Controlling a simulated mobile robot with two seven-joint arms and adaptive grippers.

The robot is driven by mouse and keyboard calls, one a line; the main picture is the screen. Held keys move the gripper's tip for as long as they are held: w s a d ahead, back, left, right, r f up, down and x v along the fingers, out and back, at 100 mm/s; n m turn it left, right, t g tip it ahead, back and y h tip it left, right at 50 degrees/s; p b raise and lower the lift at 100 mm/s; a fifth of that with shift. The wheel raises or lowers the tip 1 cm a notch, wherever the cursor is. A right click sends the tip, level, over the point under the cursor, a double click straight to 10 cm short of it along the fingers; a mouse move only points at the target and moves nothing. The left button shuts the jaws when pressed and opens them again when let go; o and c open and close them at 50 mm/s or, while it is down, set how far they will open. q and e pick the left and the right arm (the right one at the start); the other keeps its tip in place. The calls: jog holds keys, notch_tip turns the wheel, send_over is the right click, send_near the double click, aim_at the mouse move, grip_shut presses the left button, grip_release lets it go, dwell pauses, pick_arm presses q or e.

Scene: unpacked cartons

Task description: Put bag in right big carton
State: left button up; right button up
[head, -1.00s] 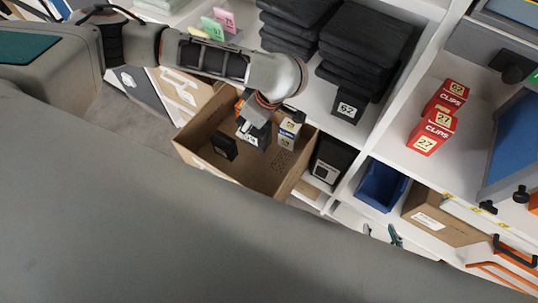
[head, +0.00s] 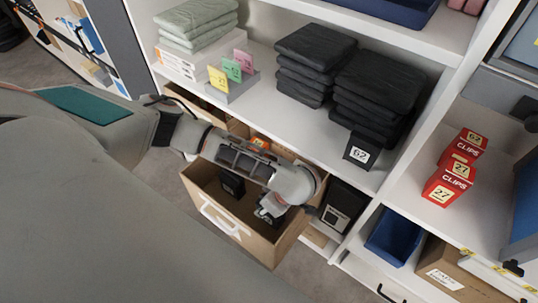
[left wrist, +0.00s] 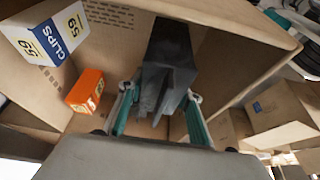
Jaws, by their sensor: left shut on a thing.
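A big open brown carton (head: 262,246) stands below the shelf in the head view, with white marks on its near wall. My left gripper (head: 268,210) is at its opening, toward the right side. In the left wrist view, the fingers (left wrist: 160,108) are shut on a dark grey folded thing, which looks like the bag (left wrist: 168,62). The carton's walls (left wrist: 112,42) surround it there. Whether the bag touches the carton's floor cannot be told. My right gripper is not in view.
The carton also holds a black box (head: 232,184), a blue-white clips box (left wrist: 48,34) and an orange box (left wrist: 86,91). Another carton (head: 207,107) stands behind left. A shelf with dark folded cloths (head: 378,92) is above; a black bin (head: 343,205) is right.

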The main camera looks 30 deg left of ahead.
pick_arm(q)
notch_tip(320, 180, down, 2)
notch_tip(320, 180, down, 4)
jog(key=shift+s+f+b, duration=0.1)
jog(key=shift+s+b, duration=0.05)
jog(key=shift+b, duration=0.9)
jog(key=shift+w+f, duration=0.2)
jog(key=shift+f, duration=0.4)
jog(key=o, duration=1.2)
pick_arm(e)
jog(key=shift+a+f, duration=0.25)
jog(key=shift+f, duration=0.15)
